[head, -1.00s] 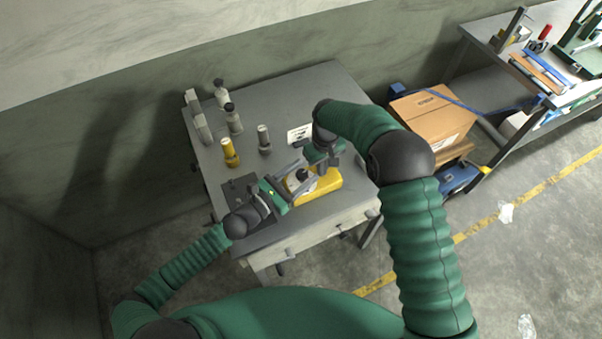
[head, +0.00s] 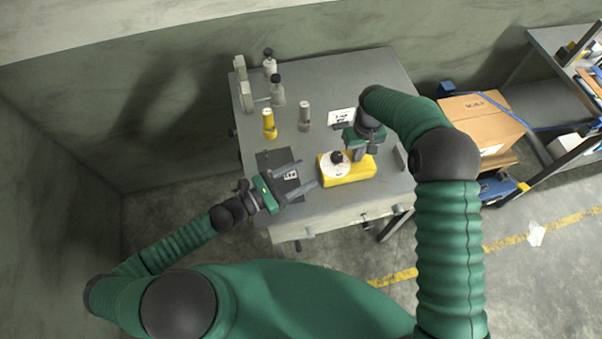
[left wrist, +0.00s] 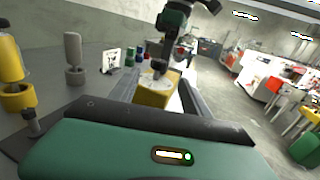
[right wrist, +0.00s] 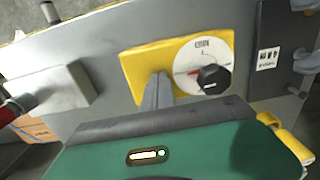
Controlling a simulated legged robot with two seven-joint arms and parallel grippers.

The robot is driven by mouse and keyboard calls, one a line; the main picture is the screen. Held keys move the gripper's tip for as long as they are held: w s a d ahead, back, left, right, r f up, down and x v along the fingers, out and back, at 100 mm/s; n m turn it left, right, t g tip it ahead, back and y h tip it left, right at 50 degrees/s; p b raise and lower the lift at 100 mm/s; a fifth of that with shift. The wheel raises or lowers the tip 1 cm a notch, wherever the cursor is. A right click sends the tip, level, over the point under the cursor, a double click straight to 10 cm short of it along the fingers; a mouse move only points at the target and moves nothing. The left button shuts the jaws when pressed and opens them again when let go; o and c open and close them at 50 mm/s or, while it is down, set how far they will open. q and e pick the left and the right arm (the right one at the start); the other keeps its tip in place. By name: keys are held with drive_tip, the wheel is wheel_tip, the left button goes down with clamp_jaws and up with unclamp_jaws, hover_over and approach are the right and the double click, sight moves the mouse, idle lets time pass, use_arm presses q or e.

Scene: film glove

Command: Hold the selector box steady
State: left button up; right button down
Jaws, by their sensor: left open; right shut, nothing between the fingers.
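The selector box is a yellow block (head: 350,174) with a white dial plate and a black knob (head: 337,157) on top, near the table's front edge. It also shows in the left wrist view (left wrist: 150,95) and the right wrist view (right wrist: 135,70). My left gripper (head: 308,175) is open to the left of the box, its fingers pointing toward it and apart from it. My right gripper (head: 357,155) is shut and empty at the box's far right side, its fingertips (right wrist: 157,90) over the yellow body beside the dial. Whether they touch it I cannot tell.
A dark plate (head: 272,160) lies left of the box. A yellow cylinder (head: 269,124), a grey cylinder (head: 304,116) and grey bottles (head: 277,92) stand further back. A small white sign (head: 341,117) stands behind the box. A cardboard box (head: 482,122) is right of the table.

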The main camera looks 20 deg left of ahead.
use_arm(q)
drive_tip(key=s+m+g, duration=0.1)
drive_tip(key=m, duration=0.1)
drive_tip(key=s+d+f+m+g+h, duration=0.1)
drive_tip(key=s+m+g, duration=0.1)
drive_tip(key=m, duration=0.1)
drive_tip(key=s+d+m+g+h, duration=0.1)
drive_tip(key=m, duration=0.1)
drive_tip(key=shift+s+f+m+g, duration=0.2)
drive_tip(key=shift+f+m+g, duration=0.1)
drive_tip(key=shift+m, duration=0.1)
drive_tip(key=s+f+m+g, duration=0.2)
drive_tip(key=s+m+g, duration=0.35)
drive_tip(key=m, duration=0.45)
wheel_tip(320, 180, up, 16)
drive_tip(key=m+g+y, duration=0.1)
drive_tip(key=m+y, duration=0.9)
drive_tip(key=m, duration=1.3)
hover_over(337, 155)
drive_tip(key=s+a, duration=0.2)
drive_tip(key=a, duration=0.2)
drive_tip(key=shift+g, duration=0.25)
drive_tip(key=x, duration=1.1)
drive_tip(key=shift+w+f, duration=0.1)
drive_tip(key=shift+f, duration=0.2)
drive_tip(key=shift+a, duration=0.1)
